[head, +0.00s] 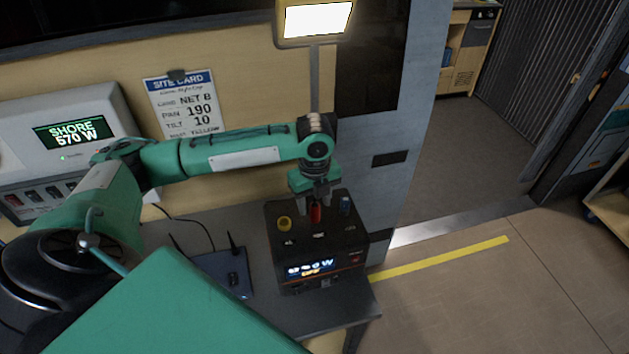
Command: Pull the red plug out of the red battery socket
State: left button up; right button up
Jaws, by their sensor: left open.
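The black battery box (350,245) stands on the grey counter, with a lit display on its front. On its top are a yellow plug or socket (284,223) at the left, a red plug (315,213) in the middle and a blue one (346,205) at the right. The red plug stands upright at the top of the box; the red socket under it is hidden. My left gripper (315,202) points down from above, its fingers open around or just beside the red plug. Contact cannot be told. My right gripper is not in view.
A dark blue device with antennas (222,272) lies on the counter (262,312) left of the box. A white power panel (60,138) and a site card (185,104) are at the wall. A lit lamp (315,18) stands above. Open floor lies to the right.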

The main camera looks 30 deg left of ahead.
pick_arm(q)
jog(key=shift+f, duration=1.2)
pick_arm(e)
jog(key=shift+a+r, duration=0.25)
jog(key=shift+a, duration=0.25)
pick_arm(q)
grip_shut()
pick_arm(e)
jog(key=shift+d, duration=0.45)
pick_arm(q)
jog(key=shift+r+p, duration=0.5)
jog(key=shift+p, duration=0.2)
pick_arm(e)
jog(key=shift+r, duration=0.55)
pick_arm(q)
jog(key=shift+r, duration=0.2)
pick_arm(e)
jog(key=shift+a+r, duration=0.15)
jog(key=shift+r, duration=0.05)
pick_arm(q)
jog(key=shift+r+p, duration=0.25)
jog(key=shift+p, duration=0.25)
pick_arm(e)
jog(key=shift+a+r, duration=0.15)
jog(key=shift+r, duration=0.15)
pick_arm(q)
jog(key=shift+r+p, duration=0.4)
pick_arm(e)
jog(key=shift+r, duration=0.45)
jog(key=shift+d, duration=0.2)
